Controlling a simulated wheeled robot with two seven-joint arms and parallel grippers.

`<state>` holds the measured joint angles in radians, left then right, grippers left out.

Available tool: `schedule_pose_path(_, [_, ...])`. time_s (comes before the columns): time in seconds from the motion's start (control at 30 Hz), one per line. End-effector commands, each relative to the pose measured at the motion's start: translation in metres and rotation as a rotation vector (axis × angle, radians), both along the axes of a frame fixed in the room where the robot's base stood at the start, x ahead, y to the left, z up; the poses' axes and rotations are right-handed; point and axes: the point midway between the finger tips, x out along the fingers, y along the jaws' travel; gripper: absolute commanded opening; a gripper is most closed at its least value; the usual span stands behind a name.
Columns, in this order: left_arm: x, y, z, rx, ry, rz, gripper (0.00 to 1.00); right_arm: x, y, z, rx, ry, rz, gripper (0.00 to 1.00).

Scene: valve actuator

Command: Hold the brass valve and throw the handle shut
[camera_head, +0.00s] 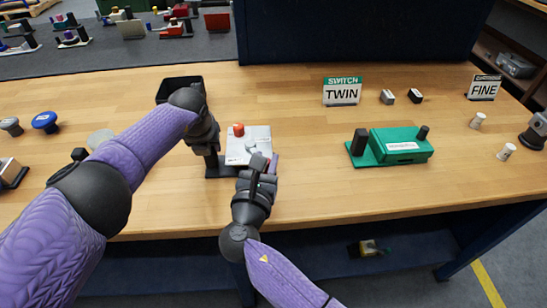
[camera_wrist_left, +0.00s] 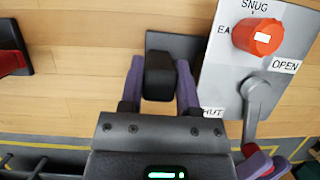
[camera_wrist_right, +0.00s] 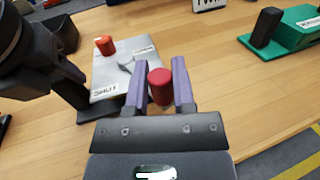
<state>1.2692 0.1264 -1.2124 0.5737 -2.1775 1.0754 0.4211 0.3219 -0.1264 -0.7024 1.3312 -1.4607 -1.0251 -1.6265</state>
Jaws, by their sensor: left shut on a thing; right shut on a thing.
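The valve unit is a light grey panel (camera_head: 246,143) on a black base, with an orange-red dial (camera_wrist_left: 258,37) and labels reading SNUG, OPEN and SHUT; no brass colour shows. A grey lever (camera_wrist_left: 252,105) runs from its hub toward the panel's near side and ends in a red knob (camera_wrist_right: 160,86). My left gripper (camera_wrist_left: 160,82) is shut on the black post (camera_wrist_left: 158,75) beside the panel. My right gripper (camera_head: 262,165) is shut on the lever's red knob, with a finger on each side in the right wrist view (camera_wrist_right: 160,90). My right gripper partly hides the lever in the head view.
A green box (camera_head: 402,146) with black posts stands to the right. A TWIN sign (camera_head: 342,92), a FINE sign (camera_head: 484,87) and small blocks stand farther back. A black bin (camera_head: 179,84) is behind my left gripper. The front middle-right of the table is clear.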

Motion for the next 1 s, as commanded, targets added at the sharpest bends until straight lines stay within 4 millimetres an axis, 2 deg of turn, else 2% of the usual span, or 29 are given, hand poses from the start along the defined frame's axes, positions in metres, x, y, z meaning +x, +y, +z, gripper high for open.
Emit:
schedule_pose_path(0.2, [-0.0032, -0.0042, -0.0043, -0.005, 0.013, -0.009, 0.00, -0.0014, 0.0086, -0.0003, 0.003, 0.000, 0.009, 0.00])
schedule_pose_path(0.77, [-0.0032, -0.0040, -0.0043, -0.005, 0.013, -0.007, 0.00, -0.0021, 0.0098, -0.0004, 0.002, -0.001, 0.006, 0.00])
schedule_pose_path(0.8, [-0.0032, -0.0040, -0.0043, -0.005, 0.013, -0.007, 0.00, -0.0021, 0.0098, -0.0004, 0.002, -0.001, 0.006, 0.33])
schedule_pose_path(0.97, [-0.0032, -0.0036, -0.0044, -0.006, 0.013, -0.006, 0.00, -0.0021, 0.0092, -0.0005, 0.001, 0.000, 0.004, 0.66])
schedule_pose_path(1.0, [-0.0031, -0.0034, -0.0044, -0.005, 0.013, -0.005, 0.00, -0.0021, 0.0091, -0.0006, 0.001, 0.000, 0.004, 0.66])
